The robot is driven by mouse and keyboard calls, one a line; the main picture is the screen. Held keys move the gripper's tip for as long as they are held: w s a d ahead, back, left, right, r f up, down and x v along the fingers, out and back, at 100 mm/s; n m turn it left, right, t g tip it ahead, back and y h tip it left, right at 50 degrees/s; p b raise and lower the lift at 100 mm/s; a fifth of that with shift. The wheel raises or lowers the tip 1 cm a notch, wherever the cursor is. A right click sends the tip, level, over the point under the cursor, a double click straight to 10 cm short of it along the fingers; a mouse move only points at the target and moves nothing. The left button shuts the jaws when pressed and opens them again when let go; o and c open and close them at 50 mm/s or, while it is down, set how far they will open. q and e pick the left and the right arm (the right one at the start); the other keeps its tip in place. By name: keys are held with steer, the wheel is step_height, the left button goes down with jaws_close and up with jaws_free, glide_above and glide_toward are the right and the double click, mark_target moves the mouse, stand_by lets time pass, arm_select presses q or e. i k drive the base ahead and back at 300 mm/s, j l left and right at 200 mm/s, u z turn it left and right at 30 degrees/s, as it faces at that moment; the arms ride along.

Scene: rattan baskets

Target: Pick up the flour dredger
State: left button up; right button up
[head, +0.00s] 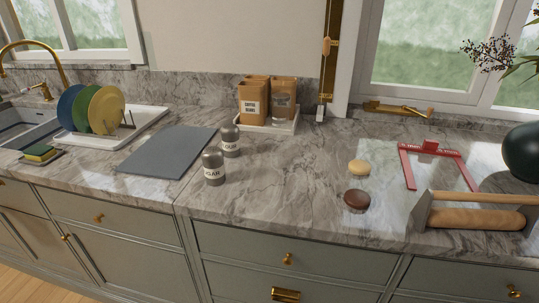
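Two small metal shakers with pale labels stand upright on the marble counter (290,195), left of the middle. The front shaker (213,160) has a label that seems to read "SUGAR". The rear shaker (230,133) stands just behind it and slightly right; its label is too small to read surely, so I cannot confirm that it is the flour dredger. Neither of my grippers is in view.
A grey board (168,150) lies left of the shakers. A white tray (150,113) with upright plates is farther left.

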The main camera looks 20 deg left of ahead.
mark_target(230, 133)
steer(key=k+j+z, duration=0.2)
steer(key=j, duration=0.3)
steer(key=k+j+z, duration=0.2)
steer(key=j, duration=0.3)
steer(key=k+j+z, duration=0.15)
steer(key=j, duration=0.35)
steer(key=k+j+z, duration=0.2)
steer(key=k+j, duration=0.15)
